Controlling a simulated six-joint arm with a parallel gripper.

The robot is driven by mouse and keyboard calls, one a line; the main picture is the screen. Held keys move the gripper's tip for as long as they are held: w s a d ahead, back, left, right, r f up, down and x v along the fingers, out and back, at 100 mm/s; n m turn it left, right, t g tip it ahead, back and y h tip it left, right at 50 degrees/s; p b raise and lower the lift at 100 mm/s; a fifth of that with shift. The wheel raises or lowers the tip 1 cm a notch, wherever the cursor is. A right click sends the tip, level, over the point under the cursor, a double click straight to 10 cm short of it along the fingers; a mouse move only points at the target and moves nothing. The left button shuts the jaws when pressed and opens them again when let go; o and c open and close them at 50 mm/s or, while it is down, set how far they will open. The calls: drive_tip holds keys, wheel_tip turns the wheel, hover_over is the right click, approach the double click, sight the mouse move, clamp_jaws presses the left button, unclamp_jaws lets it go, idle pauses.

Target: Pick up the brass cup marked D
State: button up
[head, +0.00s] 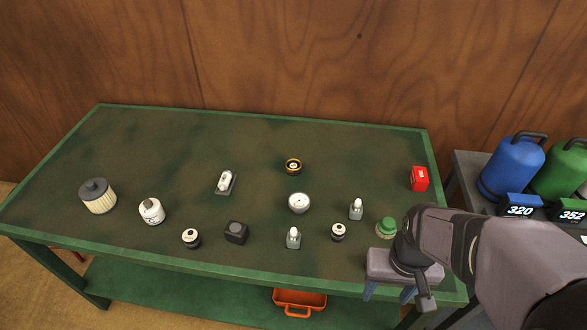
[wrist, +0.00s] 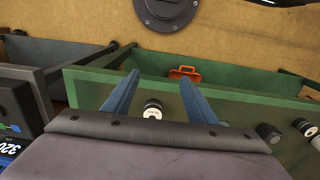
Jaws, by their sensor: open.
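I cannot make out a brass cup with a readable D in either view. A small black round piece with a yellow-gold ring (head: 293,166) stands towards the back middle of the bench; its marking is too small to read. Two small white and black cylinders stand nearer the front, one left (head: 191,238) and one right (head: 338,231). My gripper (head: 389,293) is open and empty at the bench's front right corner. In the wrist view, a white and black cylinder (wrist: 152,108) shows between the blue fingers (wrist: 158,80), apart from them; its label is unreadable.
The green bench (head: 140,130) also holds a filter (head: 97,196), a white can (head: 151,211), a black block (head: 237,232), a gauge (head: 299,203), a green cap (head: 386,228) and a red box (head: 419,178). A blue tank (head: 512,168) stands right. The back left is clear.

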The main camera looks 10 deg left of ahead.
sight(294, 167)
drive_tip(key=shift+r, duration=0.1)
wheel_tip(294, 167, up, 5)
drive_tip(key=w+a+f+n+t+h+b, duration=0.1)
drive_tip(key=w+a+n+t+h+b, duration=0.3)
drive_tip(key=w+n, duration=0.75)
drive_tip(key=w+a+f+n+t+h+b, duration=0.1)
drive_tip(key=w+a+n+b, duration=0.45)
drive_tip(key=w, duration=0.95)
drive_tip(key=w+a+r+n+t+b, duration=0.1)
drive_tip(key=w+a+n+t+b, duration=0.25)
drive_tip(key=w+a+n, duration=0.4)
drive_tip(key=w+a+n+t+b, duration=0.35)
drive_tip(key=a+n, duration=0.45)
drive_tip(key=a, duration=0.3)
drive_tip(key=shift+t, duration=0.3)
drive_tip(key=f, duration=0.8)
drive_tip(key=f+p, duration=0.1)
drive_tip(key=f, duration=0.3)
drive_tip(key=shift+w+f, duration=0.2)
drive_tip(key=shift+w, duration=0.1)
drive_tip(key=shift+p+x, duration=0.65)
drive_tip(key=shift+x, duration=3)
drive_tip(key=shift+r, duration=0.1)
